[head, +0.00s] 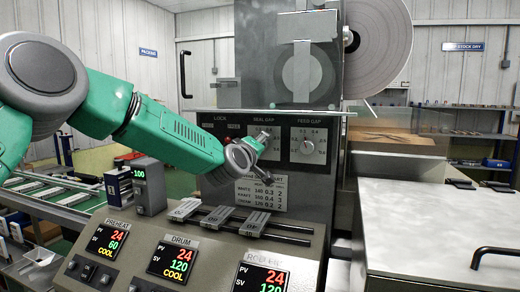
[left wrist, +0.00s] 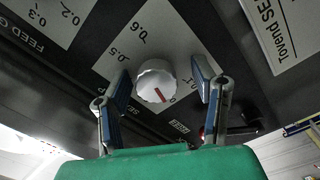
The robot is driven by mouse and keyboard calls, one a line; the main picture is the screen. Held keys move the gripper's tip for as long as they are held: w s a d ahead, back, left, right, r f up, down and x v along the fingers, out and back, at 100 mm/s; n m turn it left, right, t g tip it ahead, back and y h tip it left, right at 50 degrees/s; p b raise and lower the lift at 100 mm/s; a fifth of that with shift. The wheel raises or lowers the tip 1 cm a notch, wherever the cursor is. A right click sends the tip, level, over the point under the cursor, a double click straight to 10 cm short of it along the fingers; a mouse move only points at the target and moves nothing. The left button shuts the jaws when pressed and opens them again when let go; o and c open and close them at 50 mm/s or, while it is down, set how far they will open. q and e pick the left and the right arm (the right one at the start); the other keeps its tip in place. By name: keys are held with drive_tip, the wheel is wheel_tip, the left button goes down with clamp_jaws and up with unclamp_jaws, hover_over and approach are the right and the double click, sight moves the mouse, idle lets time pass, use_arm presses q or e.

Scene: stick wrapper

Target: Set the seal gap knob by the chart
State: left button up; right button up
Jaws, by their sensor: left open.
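The seal gap knob (left wrist: 155,84) is a white round knob with a red pointer mark on a light dial plate. In the left wrist view the mark points down and right, and 0.5 and 0.6 are legible on the plate. My left gripper (left wrist: 160,75) is open, with one finger on each side of the knob; I cannot tell whether they touch it. In the head view the gripper (head: 262,145) covers most of this knob. The chart (head: 262,193) is a white card with rows of numbers below, its top partly hidden by the gripper. My right gripper is not in view.
The feed gap knob (head: 307,147) sits just right of the gripper on the same panel. A glass shelf edge (head: 270,111) runs above. Below are grey sliders (head: 250,220) and temperature displays (head: 180,260). A white-topped machine cover (head: 430,220) stands at right.

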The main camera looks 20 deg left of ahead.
use_arm(q)
drive_tip(key=s, duration=1.2)
drive_tip(key=shift+a+f, duration=0.2)
drive_tip(key=shift+a, duration=0.1)
drive_tip(key=shift+w, duration=0.1)
